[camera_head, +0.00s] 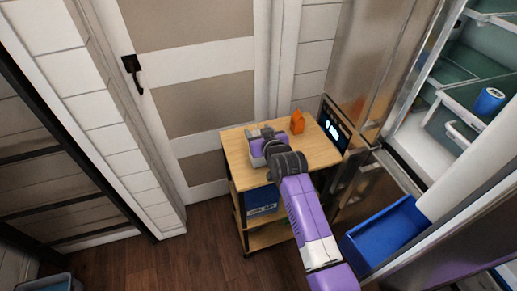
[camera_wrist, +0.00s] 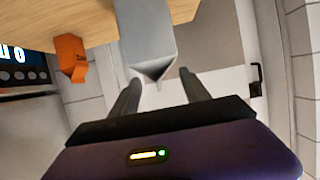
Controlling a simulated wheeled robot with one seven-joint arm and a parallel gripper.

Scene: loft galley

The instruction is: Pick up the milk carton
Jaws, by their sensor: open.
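A pale grey gable-topped carton (camera_wrist: 148,35), which looks like the milk carton, stands on the wooden cart top (camera_wrist: 60,22). The wrist view shows it upside down, with its peaked top pointing down the picture. My gripper (camera_wrist: 160,82) is open and empty. Its two fingers point at the carton, one to each side of its peak in the picture; I cannot tell the exact gap. In the head view my gripper (camera_head: 260,134) is over the left part of the cart top (camera_head: 318,152), and my wrist hides most of the carton.
A small orange carton (camera_head: 297,121) stands at the back of the cart, also in the wrist view (camera_wrist: 70,56). A dark display panel (camera_head: 333,124) is at right. A blue bin (camera_head: 385,235) and an open fridge with a blue container (camera_head: 489,101) are further right.

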